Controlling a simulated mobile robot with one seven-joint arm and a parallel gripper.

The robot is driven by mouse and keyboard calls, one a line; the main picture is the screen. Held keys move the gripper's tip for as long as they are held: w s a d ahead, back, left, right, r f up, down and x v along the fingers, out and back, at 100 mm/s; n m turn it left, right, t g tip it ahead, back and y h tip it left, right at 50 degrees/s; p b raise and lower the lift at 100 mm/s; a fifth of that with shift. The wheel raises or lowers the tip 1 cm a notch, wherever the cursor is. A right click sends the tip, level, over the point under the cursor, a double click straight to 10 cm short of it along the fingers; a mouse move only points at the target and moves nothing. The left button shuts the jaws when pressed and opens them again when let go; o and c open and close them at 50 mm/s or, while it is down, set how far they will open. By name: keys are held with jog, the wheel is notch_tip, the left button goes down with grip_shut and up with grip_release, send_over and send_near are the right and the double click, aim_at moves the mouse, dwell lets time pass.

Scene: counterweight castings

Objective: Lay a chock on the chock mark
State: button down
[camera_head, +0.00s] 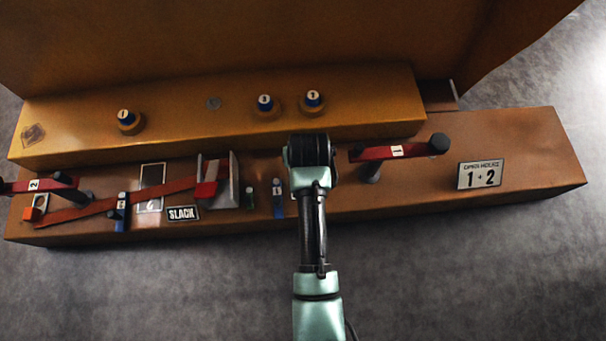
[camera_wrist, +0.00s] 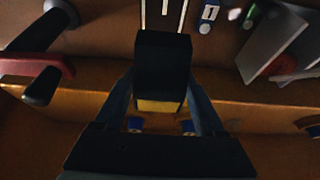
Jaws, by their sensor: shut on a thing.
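A dark block with a yellow lower face (camera_wrist: 160,70), which looks like the chock, sits between the fingers of my gripper (camera_wrist: 160,88) in the wrist view. The fingers are closed on its two sides. In the head view my gripper (camera_head: 310,152) is over the brown lower ledge, at the front of the yellow step; the block cannot be made out there. A dark panel with white lines (camera_wrist: 165,12), possibly the chock mark, lies beyond the block in the wrist view. My arm mostly hides that spot in the head view.
A red lever marked 1 (camera_head: 400,151) stands right of my gripper. Blue keys (camera_head: 278,198) and an upright grey bracket with a red part (camera_head: 222,182) stand left. Blue-topped knobs (camera_head: 264,103) stand on the yellow step (camera_head: 365,95). A SLACK label (camera_head: 183,213) lies left.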

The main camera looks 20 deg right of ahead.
notch_tip(320, 180, down, 10)
jog(key=b, duration=0.7)
jog(key=shift+r, duration=0.25)
grip_release()
jog(key=shift+f, duration=0.2)
jog(key=shift+r, duration=0.15)
jog(key=d+p+v, duration=0.1)
jog(key=p+v, duration=0.7)
jog(key=v, duration=0.4)
jog(key=shift+a+p, duration=0.4)
